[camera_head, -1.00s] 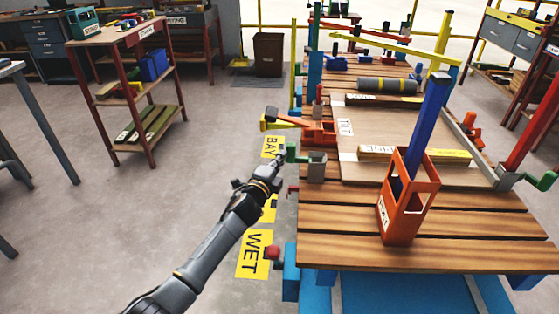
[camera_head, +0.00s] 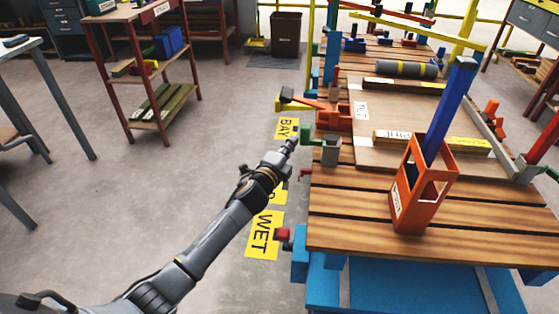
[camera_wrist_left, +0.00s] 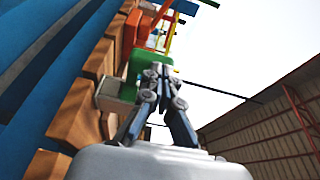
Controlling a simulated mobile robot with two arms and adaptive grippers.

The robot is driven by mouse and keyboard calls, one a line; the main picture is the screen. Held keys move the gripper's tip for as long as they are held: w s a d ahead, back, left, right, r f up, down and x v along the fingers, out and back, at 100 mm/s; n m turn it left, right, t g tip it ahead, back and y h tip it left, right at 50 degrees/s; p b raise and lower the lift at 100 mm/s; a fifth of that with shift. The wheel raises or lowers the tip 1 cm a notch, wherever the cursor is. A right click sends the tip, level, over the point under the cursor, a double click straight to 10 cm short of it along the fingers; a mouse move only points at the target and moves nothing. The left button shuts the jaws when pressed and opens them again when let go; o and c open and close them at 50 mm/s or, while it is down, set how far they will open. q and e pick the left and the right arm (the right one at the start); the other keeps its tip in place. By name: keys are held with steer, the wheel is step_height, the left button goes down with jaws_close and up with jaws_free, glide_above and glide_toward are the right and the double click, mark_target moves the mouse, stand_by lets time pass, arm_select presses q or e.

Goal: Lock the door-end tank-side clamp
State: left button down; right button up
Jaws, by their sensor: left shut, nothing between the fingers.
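On the bench's left edge in the head view is a clamp with a grey block (camera_head: 331,152) and a green lever part (camera_head: 312,141). My left gripper (camera_head: 291,144) is shut and empty just left of the green part. In the left wrist view my fingers (camera_wrist_left: 165,88) overlap the green part (camera_wrist_left: 146,64), with the grey block (camera_wrist_left: 115,96) to their left. I cannot tell whether they touch it. Farther along the same edge is an orange clamp (camera_head: 334,118) with a black-tipped lever (camera_head: 305,100) sticking out leftward. My right gripper is not in view.
The slatted bench (camera_head: 345,228) holds an orange open-frame carrier (camera_head: 409,207) with a blue post, a grey roll (camera_head: 403,69) and wooden boards. A red knob (camera_head: 283,235) juts from the near left corner.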

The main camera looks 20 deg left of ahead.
arm_select(q)
steer(key=s+a, duration=0.1)
steer(key=s, duration=0.8)
steer(key=shift+s, duration=0.25)
steer(key=shift+a+f, duration=0.1)
